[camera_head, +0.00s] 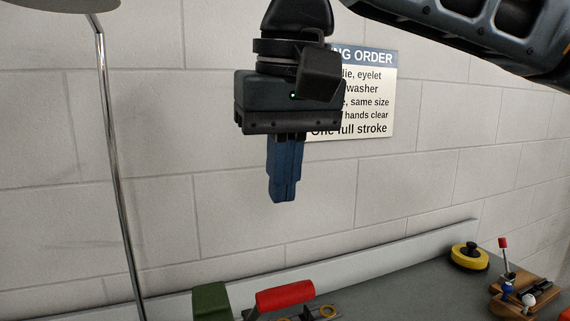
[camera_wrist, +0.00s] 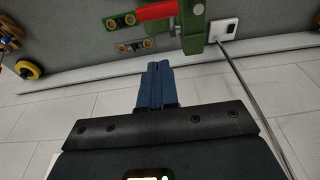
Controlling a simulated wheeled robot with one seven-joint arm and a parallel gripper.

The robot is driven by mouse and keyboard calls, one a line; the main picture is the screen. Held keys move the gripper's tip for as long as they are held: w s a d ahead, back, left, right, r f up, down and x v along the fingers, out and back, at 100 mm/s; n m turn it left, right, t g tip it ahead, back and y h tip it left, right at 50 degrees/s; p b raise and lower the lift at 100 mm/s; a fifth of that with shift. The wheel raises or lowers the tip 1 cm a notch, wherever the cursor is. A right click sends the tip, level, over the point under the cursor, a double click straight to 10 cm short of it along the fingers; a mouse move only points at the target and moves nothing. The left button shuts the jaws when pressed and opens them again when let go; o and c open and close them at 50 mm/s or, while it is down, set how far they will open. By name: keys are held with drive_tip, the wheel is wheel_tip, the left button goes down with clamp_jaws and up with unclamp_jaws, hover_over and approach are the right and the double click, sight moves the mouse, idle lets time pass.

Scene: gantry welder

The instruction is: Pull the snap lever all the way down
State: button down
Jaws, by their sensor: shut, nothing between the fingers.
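A green press (camera_head: 210,302) with a red lever handle (camera_head: 285,295) stands on the bench at the bottom of the head view, partly cut off. In the wrist view the press (camera_wrist: 195,25) and red handle (camera_wrist: 157,11) show at the top. I take this handle to be the snap lever; how far down it sits is hard to tell. My gripper (camera_head: 283,198) hangs above the bench, fingers pointing down, shut and empty. It is apart from the handle. The shut fingers also show in the wrist view (camera_wrist: 158,67).
A thin metal pole (camera_head: 112,150) rises left of the press. Trays with brass rings (camera_wrist: 136,45) lie near it. A yellow round thing (camera_head: 469,257) and a wooden board (camera_head: 497,309) with a small red-tipped lever (camera_head: 503,243) are at right. A sign (camera_head: 365,90) hangs behind my gripper.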

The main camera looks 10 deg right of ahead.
sight(273, 308)
drive_tip(key=shift+s+d+f+p, duration=0.1)
drive_tip(key=shift+s+f+p, duration=0.1)
drive_tip(key=shift+f, duration=1.35)
drive_tip(key=shift+s+a+f+p, duration=0.1)
drive_tip(key=shift+s+f+p, duration=0.05)
drive_tip(key=shift+f, duration=1.4)
drive_tip(key=shift+s+d+f+p, duration=0.1)
drive_tip(key=shift+s+f+p, duration=0.1)
drive_tip(key=shift+f, duration=1.35)
drive_tip(key=shift+f, duration=0.15)
